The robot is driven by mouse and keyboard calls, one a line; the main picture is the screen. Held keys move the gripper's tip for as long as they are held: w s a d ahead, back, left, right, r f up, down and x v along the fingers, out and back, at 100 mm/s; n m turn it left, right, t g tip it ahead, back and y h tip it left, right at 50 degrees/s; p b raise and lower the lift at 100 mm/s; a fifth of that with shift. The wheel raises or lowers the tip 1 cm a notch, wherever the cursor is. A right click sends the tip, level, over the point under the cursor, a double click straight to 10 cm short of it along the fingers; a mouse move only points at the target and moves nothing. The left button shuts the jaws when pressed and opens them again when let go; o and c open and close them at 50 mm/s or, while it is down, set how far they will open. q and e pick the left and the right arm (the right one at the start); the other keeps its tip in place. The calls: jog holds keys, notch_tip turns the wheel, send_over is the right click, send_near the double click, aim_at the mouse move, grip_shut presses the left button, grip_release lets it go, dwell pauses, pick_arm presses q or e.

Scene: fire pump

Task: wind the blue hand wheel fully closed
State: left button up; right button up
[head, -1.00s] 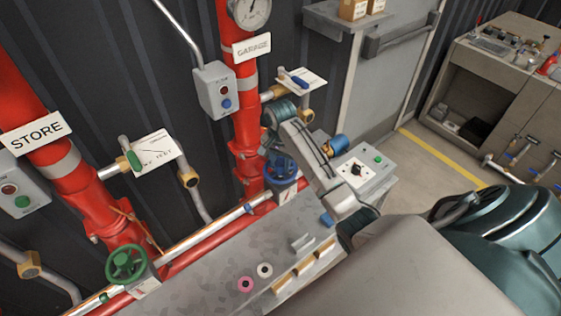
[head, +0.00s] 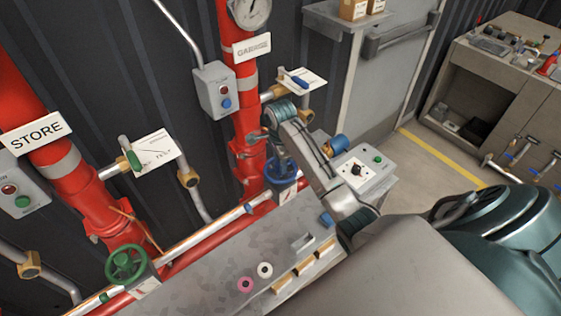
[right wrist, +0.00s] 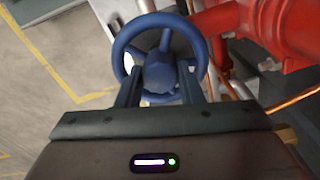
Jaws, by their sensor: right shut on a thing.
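The blue hand wheel (head: 283,168) sits low on the right red riser, partly hidden behind my right arm in the head view. The right wrist view shows its ring, spokes and hub (right wrist: 160,72) close up. My right gripper (right wrist: 160,66) is shut on the blue hand wheel, with its two dark fingers over the near part of the ring, one on each side of the hub. In the head view the fingertips are small and hard to make out. My left gripper is not in view.
A green hand wheel (head: 127,264) is on the lower left pipe. A grey bench top (head: 215,272) holds a pink ring and a white ring. A grey control box (head: 362,170) stands right of my forearm. The red riser (head: 226,95) and a grey switch box are close behind.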

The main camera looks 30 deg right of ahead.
jog(key=m, duration=0.8)
jog(key=o, duration=1)
jog(key=shift+c, duration=0.2)
